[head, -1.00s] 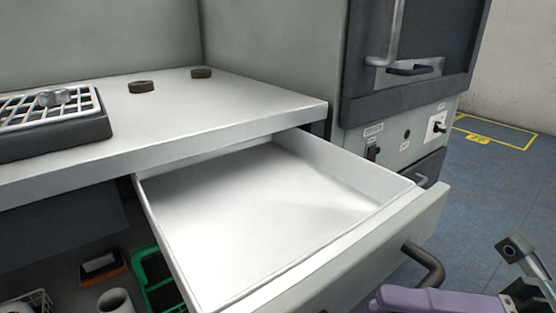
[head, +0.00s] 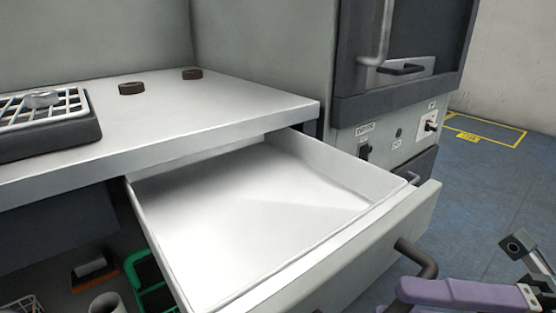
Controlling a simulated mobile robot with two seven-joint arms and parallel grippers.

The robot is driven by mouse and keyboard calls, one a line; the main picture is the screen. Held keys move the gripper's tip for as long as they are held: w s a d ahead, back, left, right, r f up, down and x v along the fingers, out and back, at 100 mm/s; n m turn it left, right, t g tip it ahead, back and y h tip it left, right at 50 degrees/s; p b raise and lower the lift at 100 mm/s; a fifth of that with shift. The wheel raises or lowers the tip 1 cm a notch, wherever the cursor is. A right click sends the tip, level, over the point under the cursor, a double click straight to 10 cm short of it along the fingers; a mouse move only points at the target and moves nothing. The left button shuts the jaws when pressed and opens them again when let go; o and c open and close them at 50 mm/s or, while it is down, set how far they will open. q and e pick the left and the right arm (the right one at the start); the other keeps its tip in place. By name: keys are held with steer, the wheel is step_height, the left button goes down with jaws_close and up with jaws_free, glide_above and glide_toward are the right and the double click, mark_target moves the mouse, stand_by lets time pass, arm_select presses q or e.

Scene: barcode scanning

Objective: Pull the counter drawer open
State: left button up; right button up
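The counter drawer (head: 260,205) stands pulled out from under the counter, its white tray empty. Its pale front panel (head: 385,232) carries a dark bar handle (head: 417,259) at the lower right. A purple and grey part of my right arm (head: 460,292) shows at the bottom right, just below and right of the handle. It overlaps the handle's lower end in the picture, and I cannot tell whether they touch. The fingertips cannot be made out. My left gripper is not in view.
The counter top (head: 215,108) holds a dark tray with a white rack (head: 45,112) and two dark rings (head: 131,88). A green crate (head: 150,280) and other items sit below the counter. A grey cabinet (head: 400,140) stands right, with open blue floor (head: 500,180) beyond.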

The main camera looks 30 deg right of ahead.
steer(key=b+v, duration=0.1)
steer(key=v, duration=0.7)
steer(key=shift+d, duration=0.15)
steer(key=shift+s, duration=0.1)
